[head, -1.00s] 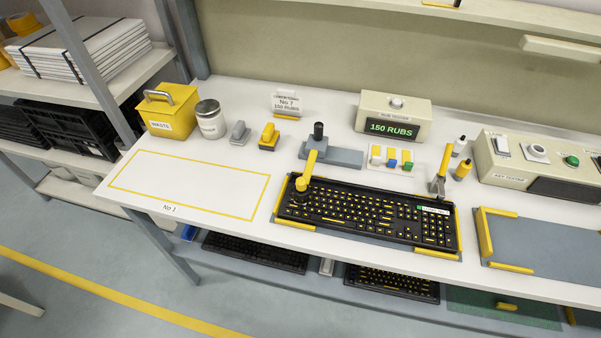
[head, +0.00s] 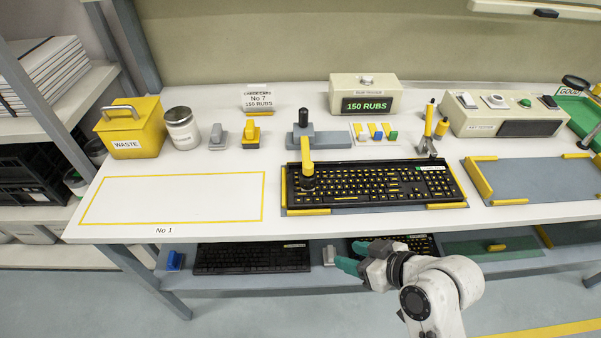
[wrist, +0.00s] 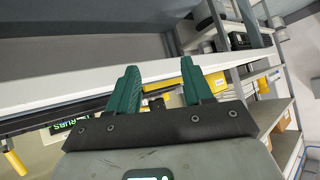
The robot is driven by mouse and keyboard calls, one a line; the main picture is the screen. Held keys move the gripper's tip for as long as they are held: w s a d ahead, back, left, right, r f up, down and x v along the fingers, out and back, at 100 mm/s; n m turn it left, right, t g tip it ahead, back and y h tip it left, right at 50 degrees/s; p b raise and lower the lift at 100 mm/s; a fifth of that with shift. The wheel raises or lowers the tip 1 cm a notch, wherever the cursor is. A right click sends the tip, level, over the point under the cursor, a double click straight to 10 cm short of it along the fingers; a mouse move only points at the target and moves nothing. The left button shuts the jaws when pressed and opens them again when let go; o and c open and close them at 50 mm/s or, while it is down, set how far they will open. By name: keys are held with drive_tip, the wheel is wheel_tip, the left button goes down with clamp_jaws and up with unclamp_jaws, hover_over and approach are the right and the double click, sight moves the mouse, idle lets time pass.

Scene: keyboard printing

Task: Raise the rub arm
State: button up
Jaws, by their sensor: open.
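The yellow rub arm (head: 307,157) reaches from a grey base with a black knob (head: 303,118) toward the front. Its round yellow and black end (head: 307,178) is down on the left part of the black keyboard (head: 380,182). The keyboard lies on a mat with yellow corner guides. My gripper (head: 354,260) is in front of the bench, below the tabletop edge and well apart from the rub arm. Its green fingers are spread and empty, and they also show in the wrist view (wrist: 160,90).
The rub counter box (head: 365,95) reads 150 RUBS. A yellow waste bin (head: 130,127), a jar (head: 182,130) and small stamps stand left of the arm base. The yellow-outlined area (head: 170,198) is bare. A lower shelf holds more keyboards (head: 252,258).

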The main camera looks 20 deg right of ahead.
drive_tip(key=w+r+t, duration=0.1)
drive_tip(key=w, duration=0.1)
drive_tip(key=w+r+t+y+b, duration=0.1)
drive_tip(key=w, duration=0.1)
drive_tip(key=w+r+t+b, duration=0.1)
drive_tip(key=w, duration=0.1)
drive_tip(key=shift+a+r+n+t+y, duration=0.1)
drive_tip(key=shift+n+t+y, duration=0.2)
drive_tip(key=shift+n, duration=0.1)
drive_tip(key=t+b, duration=0.2)
drive_tip(key=t, duration=0.2)
approach(312, 167)
drive_tip(key=w, duration=0.1)
drive_tip(key=p+x, duration=0.2)
drive_tip(key=x, duration=0.8)
drive_tip(key=shift+w+a, duration=0.15)
drive_tip(key=shift+a, duration=0.05)
clamp_jaws()
